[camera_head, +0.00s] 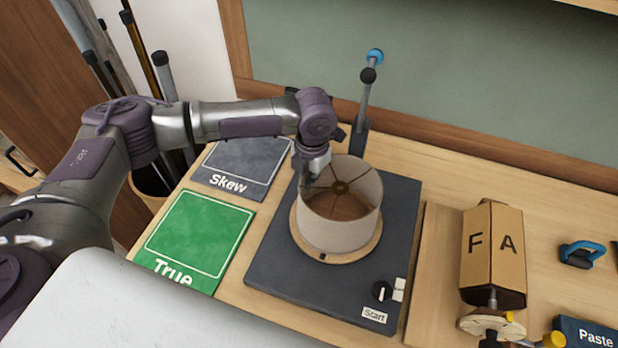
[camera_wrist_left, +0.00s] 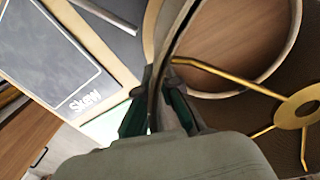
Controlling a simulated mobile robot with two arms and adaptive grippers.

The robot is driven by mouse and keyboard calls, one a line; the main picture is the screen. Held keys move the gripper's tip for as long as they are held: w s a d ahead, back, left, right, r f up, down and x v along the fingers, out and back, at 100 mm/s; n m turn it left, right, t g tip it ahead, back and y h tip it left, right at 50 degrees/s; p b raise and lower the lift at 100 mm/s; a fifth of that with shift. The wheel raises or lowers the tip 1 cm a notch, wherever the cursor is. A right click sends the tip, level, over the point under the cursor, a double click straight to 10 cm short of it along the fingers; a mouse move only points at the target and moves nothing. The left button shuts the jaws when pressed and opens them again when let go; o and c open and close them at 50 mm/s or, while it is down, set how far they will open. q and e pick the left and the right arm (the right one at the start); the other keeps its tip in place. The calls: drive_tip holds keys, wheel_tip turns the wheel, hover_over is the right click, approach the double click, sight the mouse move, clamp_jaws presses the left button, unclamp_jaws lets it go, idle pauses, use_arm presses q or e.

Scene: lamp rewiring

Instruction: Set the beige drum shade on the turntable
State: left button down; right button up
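The beige drum shade (camera_head: 340,222) stands upright over the round wooden turntable (camera_head: 352,256) on the dark base. Its open top shows a spoked fitter, brass-coloured in the left wrist view (camera_wrist_left: 300,112). Wood shows around the shade's lower edge; I cannot tell whether a thin gap remains beneath it. My left gripper (camera_head: 315,178) reaches down at the shade's far-left rim. In the left wrist view its fingers (camera_wrist_left: 160,95) lie on either side of the shade wall and appear closed on it. My right gripper is not in view.
A grey Skew mat (camera_head: 240,163) and green True mat (camera_head: 197,240) lie left of the base. A cardboard shade marked F A (camera_head: 492,247) and a blue-handled tool (camera_head: 582,252) are at right.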

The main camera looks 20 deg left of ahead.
use_arm(q)
drive_tip(key=c, duration=1.8)
unclamp_jaws()
drive_tip(key=shift+f, duration=0.3)
drive_tip(key=shift+c, duration=0.2)
drive_tip(key=o, duration=0.6)
drive_tip(key=shift+o, duration=0.2)
drive_tip(key=o, duration=0.4)
drive_tip(key=shift+o, duration=0.2)
drive_tip(key=shift+r, duration=0.1)
drive_tip(key=shift+r+p, duration=3.95)
drive_tip(key=shift+p, duration=0.05)
